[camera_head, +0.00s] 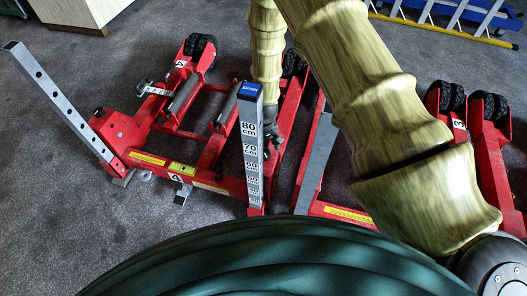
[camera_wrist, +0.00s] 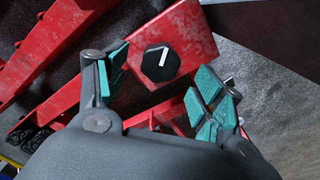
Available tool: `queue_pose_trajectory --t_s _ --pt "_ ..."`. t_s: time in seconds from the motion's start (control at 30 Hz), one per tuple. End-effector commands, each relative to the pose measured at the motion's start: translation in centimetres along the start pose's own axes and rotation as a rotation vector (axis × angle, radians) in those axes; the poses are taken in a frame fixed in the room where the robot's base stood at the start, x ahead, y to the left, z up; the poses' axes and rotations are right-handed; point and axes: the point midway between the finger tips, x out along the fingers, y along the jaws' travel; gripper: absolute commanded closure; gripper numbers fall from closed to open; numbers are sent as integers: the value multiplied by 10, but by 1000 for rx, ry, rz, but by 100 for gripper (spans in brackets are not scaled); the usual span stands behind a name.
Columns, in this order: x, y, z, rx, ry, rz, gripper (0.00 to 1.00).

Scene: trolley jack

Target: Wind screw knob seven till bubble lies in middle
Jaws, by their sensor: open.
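A black faceted screw knob (camera_wrist: 160,63) with a white pointer line sits on a red block of the jack in the wrist view. My gripper (camera_wrist: 161,76) is open, its teal pads on either side of the knob, apart from it in the picture. In the head view my gripper (camera_head: 271,134) hangs just right of the upright grey scale post (camera_head: 252,140), which has a blue cap reading "SEVEN". A yellow-green level vial (camera_head: 182,168) lies on the red front beam; its bubble is too small to tell. The knob cannot be made out in the head view.
Red trolley jacks (camera_head: 338,208) with black wheels stand close together on grey carpet. A bare slanted grey post (camera_head: 58,98) rises at the left. A blue and yellow ladder (camera_head: 450,18) lies at the back right. Open carpet (camera_head: 50,220) is at the left.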

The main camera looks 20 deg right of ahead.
Motion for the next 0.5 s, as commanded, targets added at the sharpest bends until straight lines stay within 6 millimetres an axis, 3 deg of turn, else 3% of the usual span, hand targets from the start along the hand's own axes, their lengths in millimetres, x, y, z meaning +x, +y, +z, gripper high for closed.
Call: queue_pose_trajectory --t_s 0.2,0.5 --pt "24 -1 -1 -1 1 0 32" --pt "36 -2 -1 -3 1 1 32"
